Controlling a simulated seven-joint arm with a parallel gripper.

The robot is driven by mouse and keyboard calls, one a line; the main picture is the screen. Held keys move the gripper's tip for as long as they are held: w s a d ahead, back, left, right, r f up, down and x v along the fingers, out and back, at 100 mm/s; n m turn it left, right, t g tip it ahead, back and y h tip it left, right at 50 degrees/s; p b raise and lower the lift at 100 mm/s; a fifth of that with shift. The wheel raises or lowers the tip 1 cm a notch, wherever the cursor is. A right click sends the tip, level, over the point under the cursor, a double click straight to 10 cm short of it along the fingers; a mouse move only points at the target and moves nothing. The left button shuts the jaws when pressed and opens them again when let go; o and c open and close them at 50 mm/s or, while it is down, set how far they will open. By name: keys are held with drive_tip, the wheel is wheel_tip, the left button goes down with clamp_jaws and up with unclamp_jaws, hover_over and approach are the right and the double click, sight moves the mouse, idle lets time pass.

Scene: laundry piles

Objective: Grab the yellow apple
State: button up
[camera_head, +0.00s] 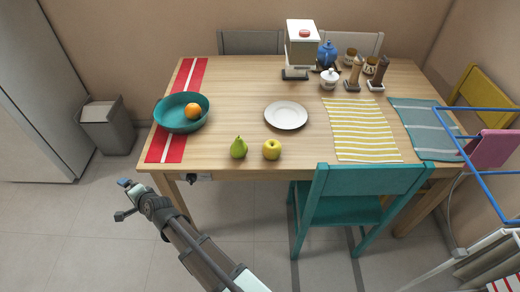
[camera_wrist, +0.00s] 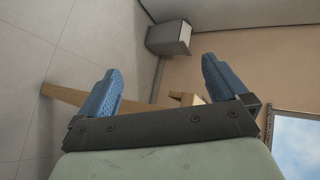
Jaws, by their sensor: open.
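The yellow apple (camera_head: 272,149) stands near the front edge of the wooden table (camera_head: 235,88), just right of a green pear (camera_head: 239,148). My gripper (camera_head: 122,197) is in front of the table's left front corner, well to the left of the apple and apart from it. In the wrist view my gripper (camera_wrist: 158,88) shows two blue fingers spread wide with nothing between them. The apple does not show in the wrist view.
A white plate (camera_head: 286,116) lies behind the apple. A teal bowl (camera_head: 163,121) with an orange (camera_head: 193,110) stands on a red runner (camera_head: 166,150) at left. A teal chair (camera_head: 365,180) stands at the front right. A bin (camera_head: 107,128) stands on the floor at left.

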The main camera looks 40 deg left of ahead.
drive_tip(key=a+r+n+y, duration=0.1)
drive_tip(key=a+r+n, duration=0.1)
drive_tip(key=a+r, duration=0.5)
drive_tip(key=w+d+r+n+t+h, duration=0.15)
drive_tip(key=w+r, duration=0.25)
drive_tip(key=w, duration=0.5)
drive_tip(key=w+d+r+n+t+h, duration=0.1)
drive_tip(key=w+d+r+n, duration=0.25)
drive_tip(key=w, duration=0.55)
drive_tip(key=n+h, duration=0.4)
drive_tip(key=h, duration=0.6)
approach(273, 145)
drive_tip(key=shift+t+y, duration=0.35)
drive_tip(key=f, duration=0.7)
drive_tip(key=shift+w+a+f, duration=0.15)
drive_tip(key=shift+w+a, duration=0.1)
drive_tip(key=shift+a, duration=0.05)
drive_tip(key=shift+s+a+f, duration=0.1)
drive_tip(key=shift+a+f, duration=0.05)
drive_tip(key=shift+f, duration=1.15)
drive_tip(key=shift+s+a+f, duration=0.1)
drive_tip(key=shift+a+f, duration=0.1)
drive_tip(key=shift+f, duration=1.1)
